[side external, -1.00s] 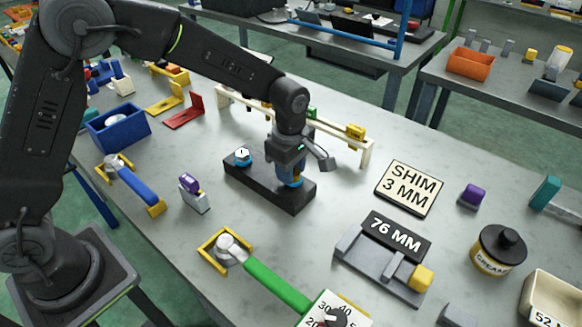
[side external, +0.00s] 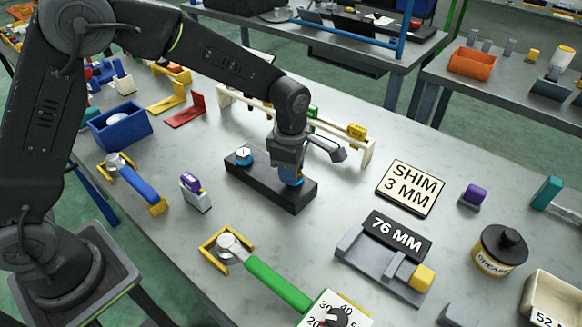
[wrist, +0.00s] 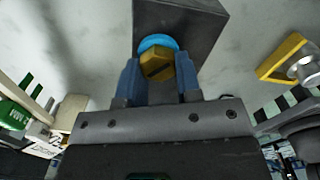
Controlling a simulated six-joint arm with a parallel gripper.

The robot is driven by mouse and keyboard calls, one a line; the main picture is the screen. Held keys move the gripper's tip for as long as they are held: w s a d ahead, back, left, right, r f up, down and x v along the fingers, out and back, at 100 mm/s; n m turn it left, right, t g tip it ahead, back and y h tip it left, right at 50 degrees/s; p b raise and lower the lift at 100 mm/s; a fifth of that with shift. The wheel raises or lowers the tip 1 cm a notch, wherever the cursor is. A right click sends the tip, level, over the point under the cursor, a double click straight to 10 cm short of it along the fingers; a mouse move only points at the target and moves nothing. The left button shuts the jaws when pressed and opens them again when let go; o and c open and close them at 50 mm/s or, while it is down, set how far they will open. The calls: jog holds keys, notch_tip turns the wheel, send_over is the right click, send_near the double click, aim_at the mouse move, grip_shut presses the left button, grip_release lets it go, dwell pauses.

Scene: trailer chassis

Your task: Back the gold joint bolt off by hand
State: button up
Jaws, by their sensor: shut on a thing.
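The gold joint bolt (wrist: 158,66) has a hex head with a dark slot and sits in a blue ring (wrist: 158,42) on the dark block (wrist: 205,22). My gripper (wrist: 158,76) has its two blue fingers closed on either side of the head. In the side view my gripper (side external: 292,177) points down over the right end of the dark block (side external: 262,190), and its fingers hide the bolt. A second blue-ringed fitting (side external: 243,157) with a pale top stands at the block's left end, clear of my gripper.
A cream rack (side external: 325,133) stands behind the block. A green-handled wrench (side external: 275,285) lies in front, and a purple-topped part (side external: 192,183) stands to the left. The SHIM 3 MM plate (side external: 410,187) and 76 MM fixture (side external: 385,262) lie right. Bare bench surrounds the block.

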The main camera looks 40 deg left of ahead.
jog(key=shift+s+f, duration=0.1)
jog(key=shift+f, duration=0.2)
jog(key=o, duration=0.9)
jog(key=shift+r, duration=0.1)
jog(key=shift+r, duration=0.15)
notch_tip(320, 180, up, 14)
jog(key=shift+f, duration=0.2)
